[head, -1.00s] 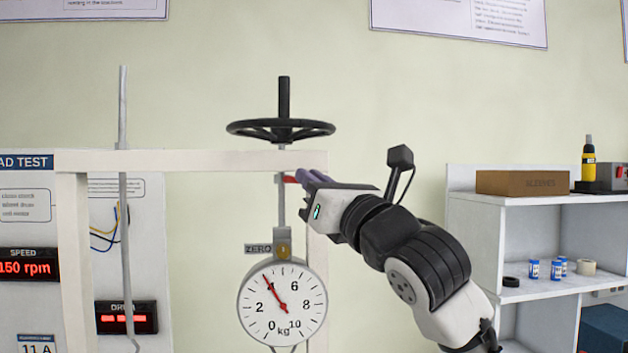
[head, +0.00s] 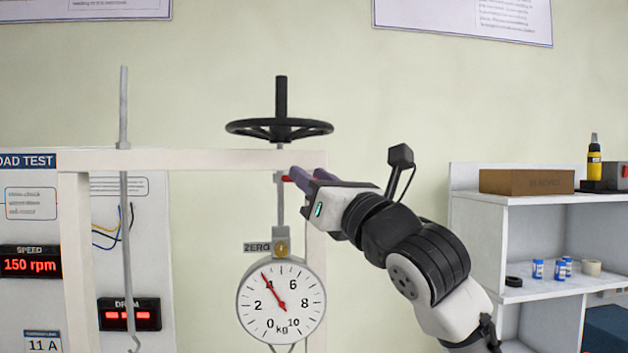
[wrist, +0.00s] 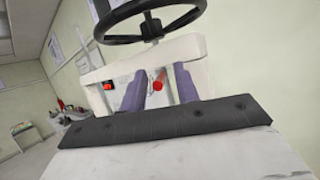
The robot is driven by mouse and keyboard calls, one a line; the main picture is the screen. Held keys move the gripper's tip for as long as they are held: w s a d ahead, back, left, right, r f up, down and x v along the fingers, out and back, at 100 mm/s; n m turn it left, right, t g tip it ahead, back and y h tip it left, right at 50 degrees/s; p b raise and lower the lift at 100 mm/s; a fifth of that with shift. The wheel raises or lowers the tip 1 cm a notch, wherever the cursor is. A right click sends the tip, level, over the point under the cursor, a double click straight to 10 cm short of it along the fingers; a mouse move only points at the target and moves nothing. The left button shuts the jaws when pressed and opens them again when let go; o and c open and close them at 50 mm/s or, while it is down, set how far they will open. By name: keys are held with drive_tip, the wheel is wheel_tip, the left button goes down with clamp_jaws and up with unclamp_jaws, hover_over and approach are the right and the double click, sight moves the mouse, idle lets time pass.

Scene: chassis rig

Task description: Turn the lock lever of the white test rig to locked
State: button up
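The white test rig (head: 190,160) is a frame with a black handwheel (head: 279,128) on a vertical rod above its crossbeam. The lock lever (head: 286,178) is a small red piece beside the rod, just under the beam, partly hidden by my fingers in the head view. In the wrist view the red lever (wrist: 159,85) shows end-on between my two purple fingers. My gripper (head: 300,173) is open at the lever, with the fingers apart on either side of it in the wrist view (wrist: 160,92). I cannot tell whether either finger touches it.
A round dial scale (head: 281,303) hangs below the rod, its red needle near 4. A ZERO tag (head: 257,247) sits above it. A thin grey rod (head: 125,200) stands at left before a panel with red displays. A white shelf (head: 520,212) stands at right.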

drive_tip(key=b+v, duration=0.5)
drive_tip(key=v, duration=0.8)
drive_tip(key=shift+s+d, duration=0.25)
drive_tip(key=shift+s, duration=0.1)
drive_tip(key=shift+f, duration=0.1)
